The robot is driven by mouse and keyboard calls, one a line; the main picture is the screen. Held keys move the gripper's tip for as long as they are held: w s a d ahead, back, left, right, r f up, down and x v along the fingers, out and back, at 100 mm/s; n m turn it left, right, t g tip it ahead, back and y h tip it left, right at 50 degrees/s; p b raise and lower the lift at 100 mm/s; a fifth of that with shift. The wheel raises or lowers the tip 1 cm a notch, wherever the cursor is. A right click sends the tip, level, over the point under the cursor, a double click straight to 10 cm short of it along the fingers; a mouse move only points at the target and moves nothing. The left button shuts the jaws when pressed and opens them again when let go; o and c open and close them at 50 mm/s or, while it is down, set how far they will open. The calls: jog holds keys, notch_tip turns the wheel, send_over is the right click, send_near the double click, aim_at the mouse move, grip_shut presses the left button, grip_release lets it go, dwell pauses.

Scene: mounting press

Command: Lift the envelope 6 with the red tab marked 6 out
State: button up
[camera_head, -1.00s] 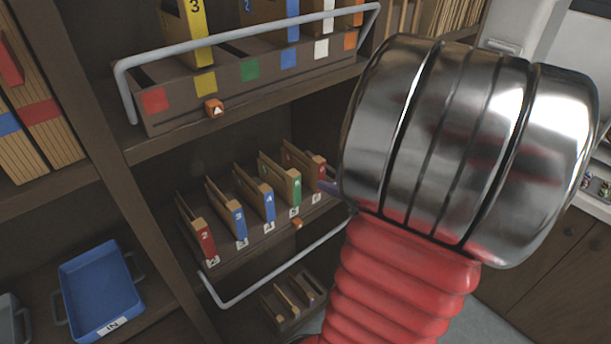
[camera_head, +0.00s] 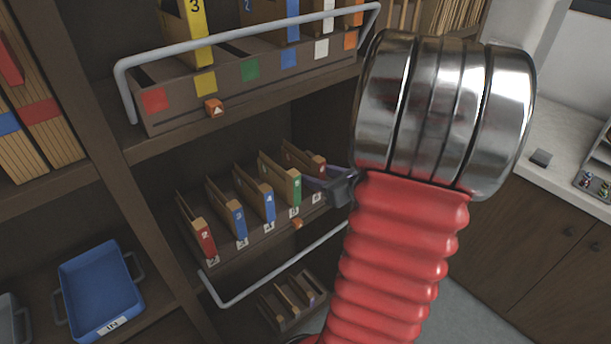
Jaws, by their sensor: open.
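The envelope with the red tab (camera_head: 317,163) is the rightmost in the middle-shelf rack. It stands in its slot; its number is too small to read, and its lower part is partly hidden by my gripper. My gripper (camera_head: 318,178) is at the right end of the rack, just in front of this envelope, with its purple fingers open and pointing left. Whether a finger touches the envelope or reaches around it I cannot tell. My large metal joint and red sleeve hide what lies to the right of the gripper.
A green-tabbed envelope (camera_head: 294,185) stands close on the left, then blue-tabbed ones (camera_head: 267,207) and another red-tabbed one (camera_head: 205,240). A grey rail (camera_head: 270,282) runs in front of the rack (camera_head: 257,240). An upper rack (camera_head: 222,92) hangs above. A blue tray (camera_head: 100,290) sits lower left.

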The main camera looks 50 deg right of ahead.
aim_at(305, 170)
jog(key=shift+w, duration=0.1)
jog(key=shift+r+x, duration=0.1)
jog(key=shift+x, duration=1.2)
jog(key=shift+r+x, duration=0.15)
jog(key=shift+x, duration=1.1)
jog(key=shift+c, duration=0.7)
grip_shut()
